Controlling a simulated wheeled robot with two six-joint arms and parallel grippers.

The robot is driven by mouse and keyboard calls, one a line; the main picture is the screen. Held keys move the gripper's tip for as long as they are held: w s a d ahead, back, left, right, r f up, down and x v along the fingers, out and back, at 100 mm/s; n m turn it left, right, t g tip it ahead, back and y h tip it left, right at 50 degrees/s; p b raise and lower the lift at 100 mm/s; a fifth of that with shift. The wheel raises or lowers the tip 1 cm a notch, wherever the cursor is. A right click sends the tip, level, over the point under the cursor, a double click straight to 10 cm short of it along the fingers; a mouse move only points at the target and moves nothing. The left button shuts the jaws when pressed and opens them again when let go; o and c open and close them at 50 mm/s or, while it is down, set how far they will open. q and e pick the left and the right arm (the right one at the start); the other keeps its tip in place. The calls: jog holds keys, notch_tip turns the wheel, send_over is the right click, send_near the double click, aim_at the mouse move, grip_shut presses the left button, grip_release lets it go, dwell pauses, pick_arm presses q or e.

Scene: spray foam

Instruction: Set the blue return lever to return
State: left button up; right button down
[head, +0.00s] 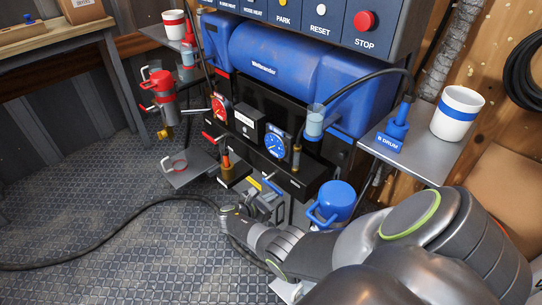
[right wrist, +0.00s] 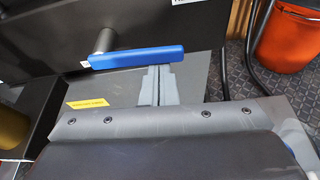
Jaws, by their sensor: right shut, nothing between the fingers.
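The blue return lever (right wrist: 137,57) is a flat blue bar on a grey shaft, lying nearly level across the right wrist view. In the head view it is a small blue bar (head: 271,187) low on the front of the machine. My right gripper (right wrist: 158,84) is shut and empty. Its grey fingertips are just below the right half of the lever; whether they touch it I cannot tell. In the head view the right gripper (head: 266,201) is close below the lever, its fingertips small and partly lost against the metal. My left gripper is not in view.
A blue canister (head: 334,200) stands close to my right forearm. Above are the blue gauge (head: 275,144), the red gauge (head: 219,107) and a black ledge (head: 300,181). A side shelf (head: 430,160) holds a blue-banded cup (head: 457,114). Open floor (head: 110,225) lies at left, crossed by a hose.

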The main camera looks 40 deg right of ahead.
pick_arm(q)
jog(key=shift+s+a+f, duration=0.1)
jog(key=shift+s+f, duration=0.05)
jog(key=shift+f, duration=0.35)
pick_arm(e)
jog(key=shift+r, duration=0.15)
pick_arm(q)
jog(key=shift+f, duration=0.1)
